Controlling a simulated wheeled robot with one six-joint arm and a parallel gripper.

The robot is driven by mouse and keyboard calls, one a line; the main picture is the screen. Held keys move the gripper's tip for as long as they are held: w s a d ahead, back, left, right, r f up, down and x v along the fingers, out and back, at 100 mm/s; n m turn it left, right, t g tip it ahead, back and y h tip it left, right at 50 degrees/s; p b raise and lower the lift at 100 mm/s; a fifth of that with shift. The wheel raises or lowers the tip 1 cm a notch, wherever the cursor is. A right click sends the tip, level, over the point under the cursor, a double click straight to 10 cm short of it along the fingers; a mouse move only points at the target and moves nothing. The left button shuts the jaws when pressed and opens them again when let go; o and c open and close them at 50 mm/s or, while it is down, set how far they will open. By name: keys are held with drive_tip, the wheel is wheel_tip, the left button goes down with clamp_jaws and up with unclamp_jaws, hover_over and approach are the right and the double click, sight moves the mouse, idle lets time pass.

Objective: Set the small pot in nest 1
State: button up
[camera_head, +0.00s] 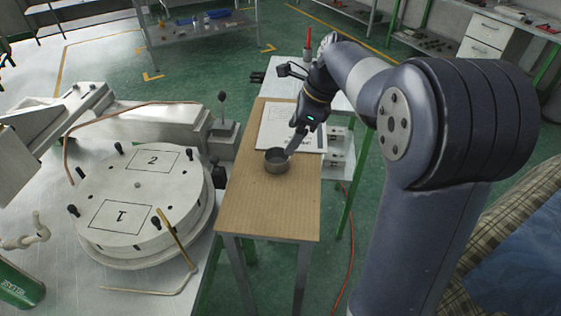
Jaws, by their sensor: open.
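The small pot (277,163) is a round, open, dark grey metal pot standing upright on the narrow wooden bench. My gripper (291,150) is at the pot's upper right rim, pointing down at it. The jaws are open; whether a finger is inside the pot or touching the rim is too small to tell. Nest 1 (121,217) is the outlined square marked 1 on the near part of the pale round turntable (186,205), left of the bench. Nest 1 looks empty. Nest 2 (152,161) is the square behind it, also empty.
The wooden bench (265,220) is clear in front of the pot; a white sheet (275,128) lies behind it. Black pegs and a brass rod (176,238) stand around the turntable. A grey machine block and lever (221,112) stand between turntable and bench. A green can (20,288) is at lower left.

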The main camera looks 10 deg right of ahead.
sight(277, 154)
drive_tip(key=x, duration=0.3)
drive_tip(key=shift+a+f, duration=0.15)
drive_tip(key=shift+f, duration=0.1)
drive_tip(key=shift+a+x, duration=0.2)
drive_tip(key=shift+x, duration=1.2)
drive_tip(key=shift+a+x, duration=0.15)
drive_tip(key=shift+x, duration=1.2)
drive_tip(key=shift+s+r, duration=0.1)
drive_tip(key=shift+r, duration=0.05)
drive_tip(key=shift+c, duration=0.3)
drive_tip(key=c, duration=1.1)
drive_tip(key=shift+r, duration=0.15)
